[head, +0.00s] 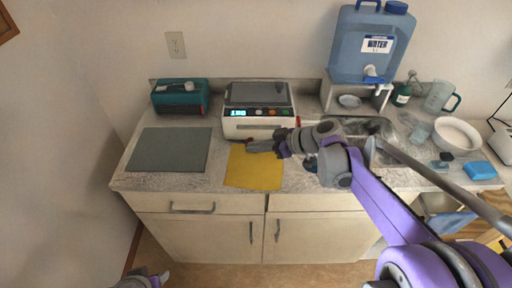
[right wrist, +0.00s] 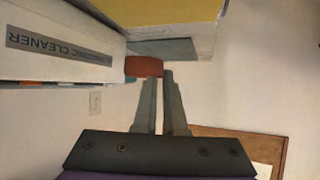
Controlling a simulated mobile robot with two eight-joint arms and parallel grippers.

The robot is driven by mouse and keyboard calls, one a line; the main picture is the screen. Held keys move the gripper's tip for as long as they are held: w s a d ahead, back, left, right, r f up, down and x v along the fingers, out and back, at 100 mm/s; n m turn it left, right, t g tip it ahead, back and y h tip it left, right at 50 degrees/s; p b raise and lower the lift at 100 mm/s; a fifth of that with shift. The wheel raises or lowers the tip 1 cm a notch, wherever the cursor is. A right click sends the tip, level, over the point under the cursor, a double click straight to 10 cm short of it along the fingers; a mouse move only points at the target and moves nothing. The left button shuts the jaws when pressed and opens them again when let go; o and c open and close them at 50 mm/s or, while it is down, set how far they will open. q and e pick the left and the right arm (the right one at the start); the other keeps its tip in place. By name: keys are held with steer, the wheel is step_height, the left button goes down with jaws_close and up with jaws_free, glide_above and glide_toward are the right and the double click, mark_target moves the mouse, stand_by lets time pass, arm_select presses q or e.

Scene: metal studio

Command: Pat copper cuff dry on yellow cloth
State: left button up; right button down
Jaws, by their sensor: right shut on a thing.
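The yellow cloth (head: 254,172) lies flat on the counter in front of the white ultrasonic cleaner (head: 258,120). My right gripper (head: 250,146) is over the cloth's back edge, close to the cleaner's front. In the right wrist view its fingers (right wrist: 158,76) are shut on the copper cuff (right wrist: 144,67), a reddish-brown band at the fingertips. The cloth also shows at the top of that view (right wrist: 165,10). I cannot tell whether the cuff touches the cloth. My left gripper (head: 150,277) shows only partly at the bottom left, away from the counter; its jaws are unclear.
A grey-green mat (head: 170,150) lies left of the cloth, with a teal box (head: 181,96) behind it. A sink (head: 355,128) lies to the right, partly behind my right arm. A water jug (head: 370,45) stands on a stand, with a white bowl (head: 456,136) farther right.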

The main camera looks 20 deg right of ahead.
steer(key=b, duration=0.5)
glide_above(256, 171)
steer(key=shift+f, duration=3.1)
steer(key=shift+f, duration=0.2)
steer(key=shift+f+b, duration=0.55)
steer(key=shift+f, duration=0.45)
steer(key=shift+r, duration=0.15)
steer(key=shift+w+a+r+p, duration=0.2)
steer(key=shift+a+r+p, duration=0.05)
steer(key=shift+r+p, duration=0.25)
steer(key=shift+w+a+r+p, duration=0.15)
steer(key=shift+a+r+p, duration=0.05)
steer(key=shift+r+p, duration=0.3)
steer(key=shift+f, duration=0.25)
